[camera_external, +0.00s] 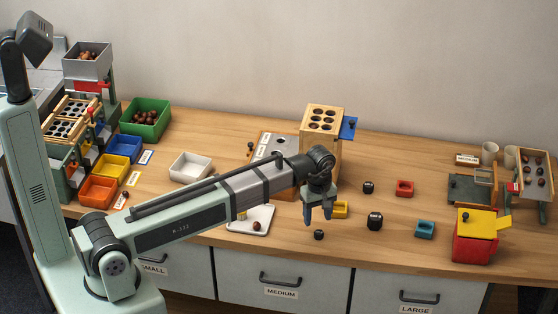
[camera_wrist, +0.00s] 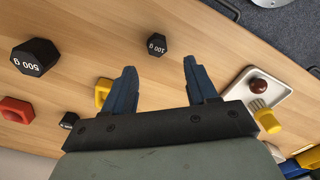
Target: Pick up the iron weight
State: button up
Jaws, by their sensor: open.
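Three black iron weights lie on the table. The small one marked 100 g (camera_wrist: 157,44) is just beyond and between my fingertips in the wrist view; in the external view this small weight (camera_external: 318,234) is just below my gripper (camera_external: 318,215). The larger one marked 500 g (camera_wrist: 35,57) is to the left in the wrist view, and it also shows in the external view (camera_external: 375,221). A third weight (camera_external: 368,187) stands farther back, partly seen in the wrist view (camera_wrist: 69,120). My gripper (camera_wrist: 160,68) is open and empty above the table.
A yellow block (camera_external: 341,210) lies close behind my gripper. A white tray (camera_external: 236,225) with a brown chestnut is to the left. Red (camera_external: 404,188) and blue (camera_external: 424,230) blocks are to the right, before a red box (camera_external: 474,248). A wooden stand with a holed top (camera_external: 318,115) rises behind.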

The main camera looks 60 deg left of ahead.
aim_at(318, 231)
jog(key=shift+d+f, duration=0.2)
jog(key=shift+f, duration=1.1)
jog(key=shift+d+f, duration=0.15)
jog(key=shift+f, duration=1.15)
jog(key=shift+c, duration=0.4)
grip_shut()
